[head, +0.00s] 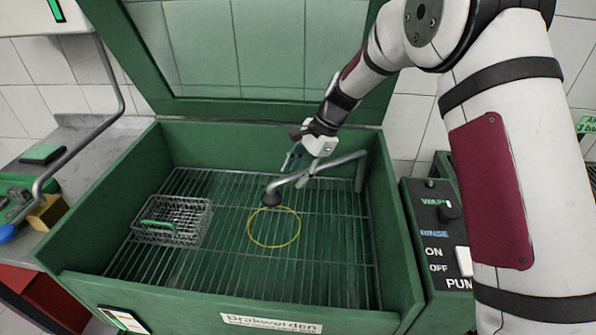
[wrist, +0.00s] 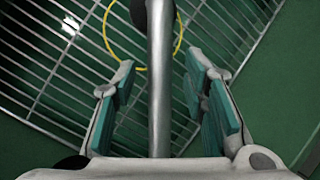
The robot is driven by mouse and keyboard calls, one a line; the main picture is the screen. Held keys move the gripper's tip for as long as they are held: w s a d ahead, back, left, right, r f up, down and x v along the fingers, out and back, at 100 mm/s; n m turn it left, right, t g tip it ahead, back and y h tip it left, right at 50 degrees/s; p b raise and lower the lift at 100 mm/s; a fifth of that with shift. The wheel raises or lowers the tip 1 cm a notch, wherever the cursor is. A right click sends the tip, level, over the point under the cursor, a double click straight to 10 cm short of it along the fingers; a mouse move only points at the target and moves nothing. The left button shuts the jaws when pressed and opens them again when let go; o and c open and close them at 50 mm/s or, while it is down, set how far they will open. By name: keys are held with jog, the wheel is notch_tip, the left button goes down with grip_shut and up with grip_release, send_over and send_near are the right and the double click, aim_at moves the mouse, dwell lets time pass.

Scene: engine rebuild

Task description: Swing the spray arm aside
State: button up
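The spray arm (head: 328,169) is a grey metal pipe inside the green washer tub. It runs from an upright post at the tub's right rear to a dark nozzle (head: 271,198) above the grate. My gripper (head: 293,160) is over the tub at the pipe. In the wrist view, the spray arm (wrist: 160,85) passes lengthwise between the two teal-padded fingers of my gripper (wrist: 163,95). Gaps show on both sides of the pipe, so the fingers are open around it and not clamped.
A wire basket (head: 172,220) with a green handle sits on the grate's left side. A yellow ring (head: 273,227) marks the grate below the nozzle. The tub's lid (head: 260,50) stands open behind. A control panel (head: 440,235) is at the right.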

jog(key=shift+c, duration=0.4)
grip_shut()
jog(key=s+d+n+g+h, duration=0.1)
jog(key=s+d+n, duration=0.3)
jog(key=d, duration=0.3)
jog(key=s+d+n+g+h+p, duration=0.1)
jog(key=s+d+n+g, duration=0.1)
jog(key=s+d+n, duration=0.3)
jog(key=shift+s+d+n+g, duration=0.25)
jog(key=shift+d+n+g, duration=0.05)
jog(key=shift+d, duration=1.4)
